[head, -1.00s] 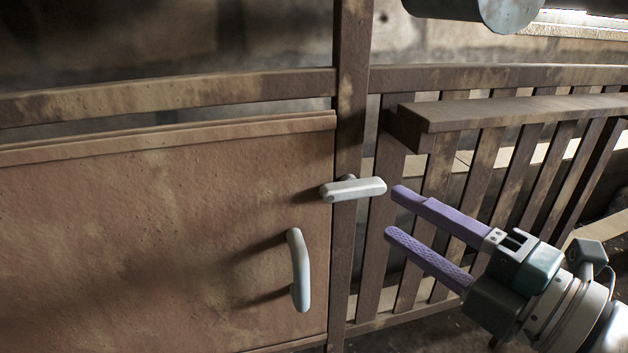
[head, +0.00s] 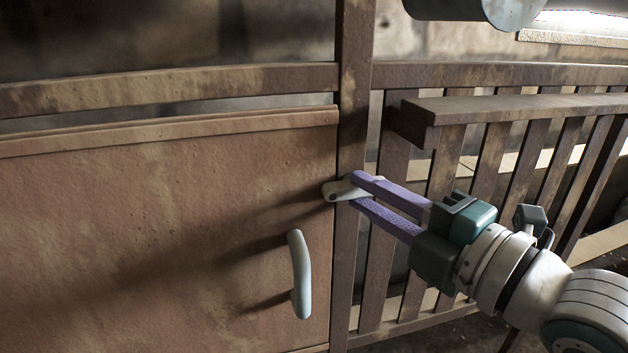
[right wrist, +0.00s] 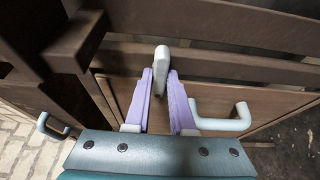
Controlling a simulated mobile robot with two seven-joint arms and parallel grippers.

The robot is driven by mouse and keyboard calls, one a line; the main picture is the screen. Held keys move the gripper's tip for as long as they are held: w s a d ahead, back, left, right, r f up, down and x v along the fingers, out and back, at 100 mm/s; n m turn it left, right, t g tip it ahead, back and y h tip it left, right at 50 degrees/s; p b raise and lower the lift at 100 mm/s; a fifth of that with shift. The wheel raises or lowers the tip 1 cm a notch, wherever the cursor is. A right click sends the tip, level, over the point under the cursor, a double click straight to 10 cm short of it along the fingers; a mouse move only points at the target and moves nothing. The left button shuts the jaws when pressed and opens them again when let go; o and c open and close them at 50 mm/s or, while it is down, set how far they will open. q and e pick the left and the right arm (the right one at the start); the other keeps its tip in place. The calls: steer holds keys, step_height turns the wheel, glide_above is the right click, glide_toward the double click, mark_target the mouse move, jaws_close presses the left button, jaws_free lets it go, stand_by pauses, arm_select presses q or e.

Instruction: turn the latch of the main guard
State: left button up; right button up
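The latch (head: 340,190) is a pale grey lever on the dark post beside the main guard (head: 160,230), a rusty brown panel. It lies about level, pointing right. My right gripper (head: 355,190) has its two purple fingers above and below the lever, closed on it; part of the lever is hidden by them. In the right wrist view the latch (right wrist: 162,60) stands between the fingertips (right wrist: 161,78), with little or no gap on either side. My left gripper is not in view.
A pale curved handle (head: 300,273) sticks out from the guard panel below the latch. A brown slatted railing (head: 480,160) with a ledge stands to the right, close behind my right gripper. A grey cylinder (head: 480,10) hangs at the top.

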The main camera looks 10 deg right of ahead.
jaws_close()
steer(key=shift+f+m, duration=0.1)
steer(key=shift+m, duration=0.2)
steer(key=m+t+b, duration=0.1)
steer(key=m, duration=0.1)
steer(key=shift+f+m, duration=0.2)
steer(key=shift+m, duration=0.2)
steer(key=m+t+b, duration=0.1)
steer(key=m, duration=0.2)
steer(key=m+t+h+b, duration=0.1)
steer(key=m, duration=0.2)
steer(key=shift+a+f+t, duration=0.15)
steer(key=shift+t, duration=0.15)
steer(key=m+t+h, duration=0.1)
steer(key=m, duration=0.2)
steer(key=m+h+b, duration=0.1)
steer(key=m, duration=0.2)
steer(key=shift+a+t, duration=0.15)
steer(key=shift+t, duration=0.25)
steer(key=shift+a+f+m+t+h, duration=0.15)
steer(key=shift+m+h, duration=0.75)
steer(key=shift+m, duration=0.85)
steer(key=shift+r+m+t+h, duration=0.15)
steer(key=shift+m+h, duration=0.75)
steer(key=shift+m, duration=0.85)
steer(key=shift+f, duration=0.1)
steer(key=o, duration=0.5)
jaws_free()
